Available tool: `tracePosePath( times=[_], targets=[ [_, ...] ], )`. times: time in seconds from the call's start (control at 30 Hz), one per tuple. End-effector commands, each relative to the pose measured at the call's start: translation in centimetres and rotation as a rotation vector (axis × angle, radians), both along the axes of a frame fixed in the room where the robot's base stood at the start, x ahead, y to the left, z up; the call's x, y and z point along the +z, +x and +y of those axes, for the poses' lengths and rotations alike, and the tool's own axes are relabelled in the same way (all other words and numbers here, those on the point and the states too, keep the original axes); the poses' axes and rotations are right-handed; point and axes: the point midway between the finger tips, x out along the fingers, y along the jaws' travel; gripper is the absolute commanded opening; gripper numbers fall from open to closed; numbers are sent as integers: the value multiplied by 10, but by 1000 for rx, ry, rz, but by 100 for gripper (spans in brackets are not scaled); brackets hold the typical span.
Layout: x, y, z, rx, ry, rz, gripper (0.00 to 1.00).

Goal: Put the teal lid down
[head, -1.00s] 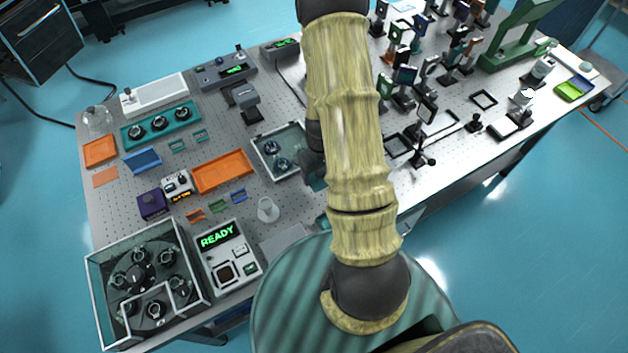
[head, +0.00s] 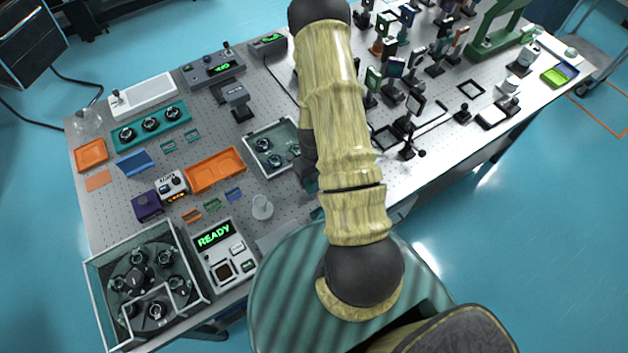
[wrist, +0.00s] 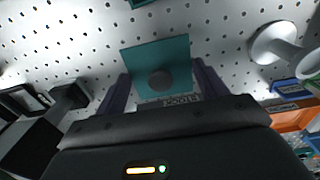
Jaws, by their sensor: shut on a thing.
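The teal lid (wrist: 158,66) is a flat square plate with a dark round knob in its middle. In the wrist view it lies between the two fingers of my gripper (wrist: 160,88), which is shut on it. The perforated table top (wrist: 65,35) shows behind the lid; I cannot tell how far below it is. In the head view my arm covers most of the gripper, and I cannot make out the lid clearly there.
An open grey box (head: 251,145) with round parts inside stands left of my arm. Optical mounts crowd the right side.

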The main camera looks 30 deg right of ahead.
Motion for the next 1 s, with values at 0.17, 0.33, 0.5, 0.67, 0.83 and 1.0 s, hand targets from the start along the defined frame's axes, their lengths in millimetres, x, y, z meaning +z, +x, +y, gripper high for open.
tracePosePath(
  times=[0.17,0.33,0.5,0.67,0.83,1.0],
  targets=[
    [-2,0,1,2,0,0,49],
    [-3,0,-1,-2,0,0,49],
    [-14,-1,-2,-7,1,1,49],
    [-33,-1,-3,-7,0,2,49],
    [-44,0,-1,-2,0,0,49],
    [-44,0,-1,-1,-1,-1,49]
  ],
)
